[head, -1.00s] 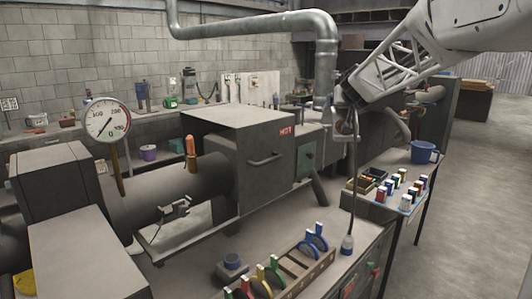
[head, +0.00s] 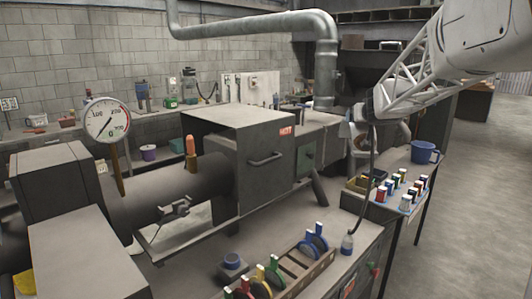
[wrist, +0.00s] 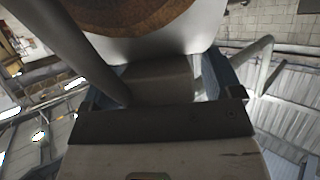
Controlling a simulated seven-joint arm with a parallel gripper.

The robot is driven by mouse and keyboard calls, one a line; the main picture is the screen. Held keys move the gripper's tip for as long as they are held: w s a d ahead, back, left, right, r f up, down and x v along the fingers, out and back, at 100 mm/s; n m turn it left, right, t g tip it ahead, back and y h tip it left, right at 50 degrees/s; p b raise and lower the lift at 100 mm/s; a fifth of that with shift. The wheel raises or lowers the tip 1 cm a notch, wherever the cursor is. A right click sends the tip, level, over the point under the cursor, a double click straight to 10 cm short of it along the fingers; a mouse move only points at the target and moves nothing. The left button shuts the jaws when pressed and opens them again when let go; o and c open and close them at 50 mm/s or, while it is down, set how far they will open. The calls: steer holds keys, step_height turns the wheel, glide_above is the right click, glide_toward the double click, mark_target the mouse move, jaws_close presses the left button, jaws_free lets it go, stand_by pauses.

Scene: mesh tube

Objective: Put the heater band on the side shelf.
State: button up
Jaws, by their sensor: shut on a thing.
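My gripper (head: 361,122) is at the end of the arm that reaches in from the upper right, above the right end of the bench. It is shut on the heater band (head: 361,146), a pale curved piece that looks small and partly hidden in the head view. In the wrist view the heater band (wrist: 150,47) fills the top, with a pale outer face and a brown inner face, held at the jaws (wrist: 160,85). A dark cable hangs from near the gripper to the bench.
The machine housing (head: 262,165) and a thick pipe (head: 325,70) are left of the gripper.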

steer(key=s+d+f+m+h, duration=0.1)
steer(key=s+d+f, duration=0.1)
steer(key=d+f, duration=0.45)
steer(key=s+d+f+m+h, duration=0.1)
steer(key=s+d+f, duration=0.15)
steer(key=d, duration=0.65)
steer(key=s+d+f+m+h, duration=0.1)
steer(key=s+d+f, duration=0.1)
steer(key=d+f, duration=0.45)
steer(key=s+d+f+m+g+h, duration=0.1)
steer(key=s+d+f, duration=0.2)
steer(key=d, duration=0.3)
steer(key=s+d+f+m+g+h, duration=0.1)
steer(key=s+d+f+m+h, duration=0.1)
steer(key=s+d, duration=0.4)
steer(key=s+d+f+m+g+h, duration=0.1)
steer(key=s+d+f, duration=0.3)
steer(key=d, duration=0.4)
steer(key=shift+s+d+f+m+h, duration=0.25)
steer(key=shift+s+m+h, duration=0.1)
steer(key=shift+h, duration=0.35)
stand_by(0.8)
